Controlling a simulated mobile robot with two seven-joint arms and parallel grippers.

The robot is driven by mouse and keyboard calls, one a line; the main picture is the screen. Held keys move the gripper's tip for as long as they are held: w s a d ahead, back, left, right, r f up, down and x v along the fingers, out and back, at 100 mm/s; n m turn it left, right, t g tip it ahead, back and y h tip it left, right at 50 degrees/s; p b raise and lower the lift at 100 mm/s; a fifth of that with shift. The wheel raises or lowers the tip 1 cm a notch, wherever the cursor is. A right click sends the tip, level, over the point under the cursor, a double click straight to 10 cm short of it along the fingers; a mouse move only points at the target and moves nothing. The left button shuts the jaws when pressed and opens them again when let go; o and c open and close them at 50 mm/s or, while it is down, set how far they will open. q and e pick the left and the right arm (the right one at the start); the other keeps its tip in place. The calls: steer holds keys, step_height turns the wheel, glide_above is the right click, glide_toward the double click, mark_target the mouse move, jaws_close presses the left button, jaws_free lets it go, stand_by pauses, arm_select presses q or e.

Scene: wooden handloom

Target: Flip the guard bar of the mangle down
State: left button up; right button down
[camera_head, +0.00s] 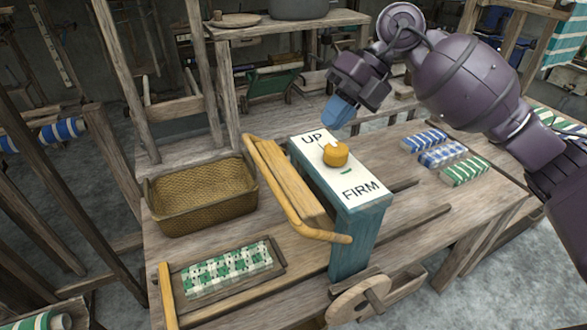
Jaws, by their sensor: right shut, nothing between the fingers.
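The mangle stands on the wooden table, with a teal frame (352,245) and a white top plate (330,172) marked UP and FIRM. An orange knob (336,153) sits on the plate, nearer UP. A yellow-orange guard bar (272,187) runs along the left side of the mangle's wooden roller (291,180), and its near end bends right towards the teal frame. My right gripper (338,113), with blue fingers, is shut and empty. It shows above the far end of the plate, apart from the bar. My left gripper is out of view.
A wicker basket (203,197) stands left of the mangle. A tray (279,266) with green-and-white checked cloth lies in front. Several folded cloths (440,154) lie at the right. A wooden wheel (358,300) is at the table's near edge. Loom posts stand at the left.

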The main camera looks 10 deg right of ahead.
mark_target(280, 189)
steer(key=p+x, duration=0.1)
steer(key=x, duration=1.1)
steer(key=shift+a, duration=0.1)
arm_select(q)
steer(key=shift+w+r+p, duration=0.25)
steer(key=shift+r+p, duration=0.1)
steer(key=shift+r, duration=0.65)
arm_select(e)
steer(key=shift+x, duration=0.95)
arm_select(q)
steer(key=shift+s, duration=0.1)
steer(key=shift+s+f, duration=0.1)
arm_select(e)
steer(key=shift+f, duration=0.15)
